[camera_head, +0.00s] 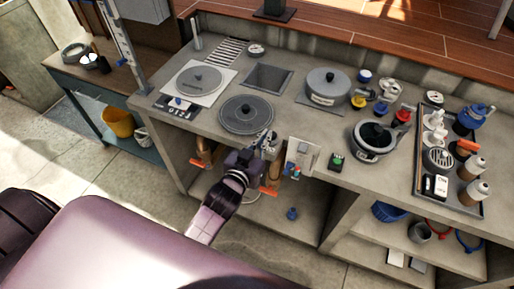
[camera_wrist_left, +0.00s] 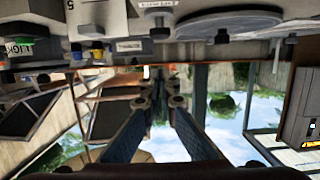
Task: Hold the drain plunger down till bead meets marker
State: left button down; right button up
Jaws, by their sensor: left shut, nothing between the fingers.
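My left gripper (camera_head: 265,139) is shut and empty at the counter's front edge, just in front of the round grey lid (camera_head: 247,113). In the left wrist view its fingers (camera_wrist_left: 160,84) are together, with nothing between them. A small grey fitting (camera_head: 274,143) sits by the fingertips, partly hidden; I cannot tell whether it is the plunger or whether the fingers touch it. A tall pale gauge post (camera_head: 122,42) at the left carries a small blue piece (camera_head: 127,60); bead and marker are too small to tell apart. My right gripper is not in view.
A pale panel (camera_head: 302,150) with small coloured parts stands right of the gripper. A green-topped box (camera_head: 337,161), a grey pot (camera_head: 372,141) and a crowded tray (camera_head: 478,207) are farther right. A switch plate (camera_head: 177,108) is at the left. Shelves (camera_head: 283,218) are below.

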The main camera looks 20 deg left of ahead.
pick_arm(q)
jog(key=b+v, duration=0.1)
jog(key=v, duration=0.4)
jog(key=shift+s+r, duration=0.2)
jog(key=shift+s, duration=0.1)
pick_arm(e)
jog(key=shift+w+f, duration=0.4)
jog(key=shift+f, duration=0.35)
